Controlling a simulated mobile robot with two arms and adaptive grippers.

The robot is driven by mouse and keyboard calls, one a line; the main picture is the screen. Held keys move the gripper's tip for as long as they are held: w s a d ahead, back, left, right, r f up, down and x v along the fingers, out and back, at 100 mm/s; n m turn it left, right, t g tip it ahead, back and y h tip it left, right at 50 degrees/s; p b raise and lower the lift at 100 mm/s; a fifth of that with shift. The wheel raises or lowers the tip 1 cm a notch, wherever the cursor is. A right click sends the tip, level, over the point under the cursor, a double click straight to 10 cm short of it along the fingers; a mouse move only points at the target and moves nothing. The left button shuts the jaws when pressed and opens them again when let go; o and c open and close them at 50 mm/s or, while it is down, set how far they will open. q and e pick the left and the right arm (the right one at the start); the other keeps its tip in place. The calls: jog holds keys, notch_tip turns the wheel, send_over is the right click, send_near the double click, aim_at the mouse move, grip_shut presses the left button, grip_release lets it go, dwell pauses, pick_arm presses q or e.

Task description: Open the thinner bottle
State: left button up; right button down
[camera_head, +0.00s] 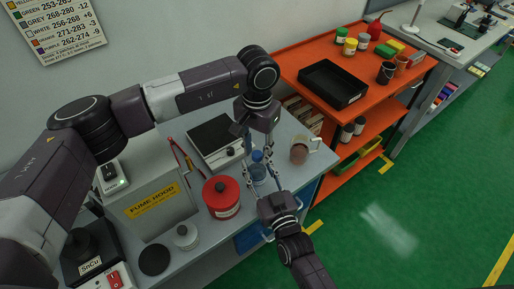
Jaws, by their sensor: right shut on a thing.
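The thinner bottle seems to be the small blue bottle (258,172) standing on the grey bench, with a blue cap (257,156) on top. My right gripper (262,178) comes from the lower right and is shut on the bottle's body, with a finger on either side. My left gripper (258,144) points down from above, over the cap; its fingers look apart, and I see no clear contact with the cap. The fingers hide parts of the bottle.
A red can (221,197) stands left of the bottle, and a mug (300,150) stands to the right. A scale-like device (214,141) lies behind. A fume hood box (150,190) is at left. An orange shelf cart (340,110) stands beyond the bench.

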pick_arm(q)
grip_shut()
jog(key=n, duration=1.6)
jog(key=shift+n, duration=0.4)
jog(key=n, duration=0.3)
jog(key=shift+n, duration=0.3)
jog(key=n, duration=0.3)
jog(key=shift+r+n, duration=0.1)
jog(key=shift+n, duration=0.3)
jog(key=n, duration=0.7)
jog(key=shift+n, duration=0.3)
jog(key=n, duration=0.3)
jog(key=shift+n, duration=0.4)
jog(key=n, duration=0.5)
jog(key=shift+n, duration=0.4)
jog(key=n, duration=0.5)
jog(key=shift+n, duration=0.4)
jog(key=n, duration=0.7)
jog(key=shift+r, duration=0.1)
